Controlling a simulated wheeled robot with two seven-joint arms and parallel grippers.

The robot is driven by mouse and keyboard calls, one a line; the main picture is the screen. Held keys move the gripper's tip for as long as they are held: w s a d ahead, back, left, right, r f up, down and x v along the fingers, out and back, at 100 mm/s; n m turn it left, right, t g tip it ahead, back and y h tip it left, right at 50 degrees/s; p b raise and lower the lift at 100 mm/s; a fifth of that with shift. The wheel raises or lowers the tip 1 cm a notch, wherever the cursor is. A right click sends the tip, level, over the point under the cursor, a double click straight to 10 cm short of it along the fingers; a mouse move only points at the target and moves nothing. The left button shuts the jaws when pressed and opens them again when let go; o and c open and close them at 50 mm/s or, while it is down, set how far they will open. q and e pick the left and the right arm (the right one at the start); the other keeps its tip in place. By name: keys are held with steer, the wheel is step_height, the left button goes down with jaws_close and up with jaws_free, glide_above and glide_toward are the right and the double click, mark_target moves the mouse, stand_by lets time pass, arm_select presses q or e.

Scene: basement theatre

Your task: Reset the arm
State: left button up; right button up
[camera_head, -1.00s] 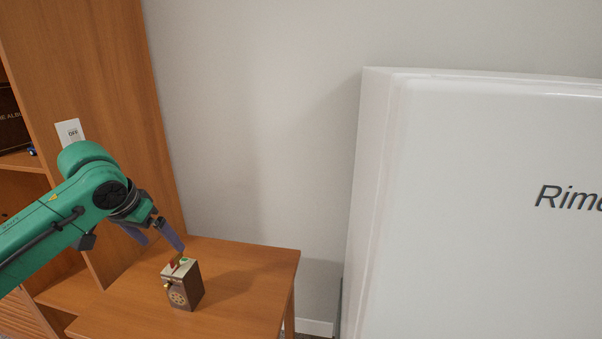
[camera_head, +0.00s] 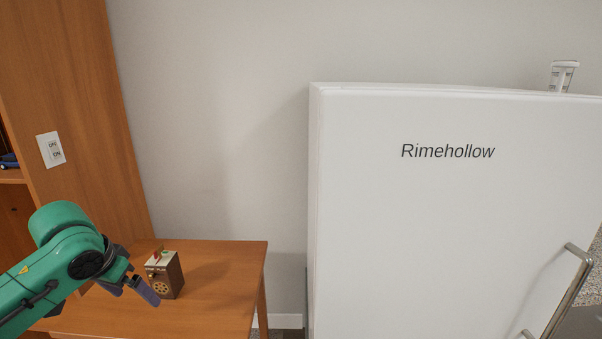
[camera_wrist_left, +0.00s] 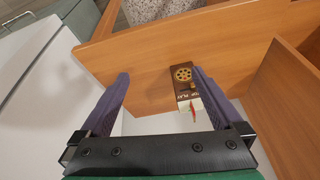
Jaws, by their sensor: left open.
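My left gripper (camera_head: 132,287) comes in from the left on a green arm and is low, in front of the small wooden table. Its two purple fingers are apart in the left wrist view (camera_wrist_left: 160,95), with nothing between them. A small brown box with a light top and a round gold grille (camera_head: 165,275) stands on the table, just right of the fingers in the head view. In the left wrist view the box (camera_wrist_left: 184,82) shows beside the right finger; I cannot tell whether they touch. My right gripper is not in view.
The wooden table (camera_head: 225,275) adjoins a tall wooden shelf unit (camera_head: 75,95) with a switch plate (camera_head: 51,150). A large white fridge marked "Rimehollow" (camera_head: 440,220) with a metal handle (camera_head: 568,290) stands right. The table's right part is clear.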

arm_select(q)
steer(key=s+d+f+m+h, duration=0.15)
steer(key=s+d+f, duration=0.25)
steer(key=d+f, duration=0.45)
steer(key=s+d+f+m+h, duration=0.1)
steer(key=s+d+f+m, duration=0.15)
steer(key=d+f, duration=0.55)
steer(key=s+a+f+n+y, duration=0.1)
steer(key=s+a+f+n, duration=0.15)
steer(key=s, duration=0.35)
steer(key=s+a+f+n+y, duration=0.1)
steer(key=s+a+f, duration=0.15)
steer(key=s, duration=0.35)
step_height(320, 180, down, 17)
steer(key=s+g+p, duration=0.2)
steer(key=p, duration=0.3)
steer(key=s+a+f+p, duration=0.1)
steer(key=s+f+p, duration=0.1)
steer(key=s+f, duration=0.3)
steer(key=s+a+f+g+p, duration=0.1)
steer(key=s+f+p, duration=0.2)
steer(key=s+f, duration=0.3)
steer(key=s, duration=0.5)
steer(key=shift+s+a+f, duration=0.15)
steer(key=shift+s+a, duration=0.2)
steer(key=shift+y, duration=0.25)
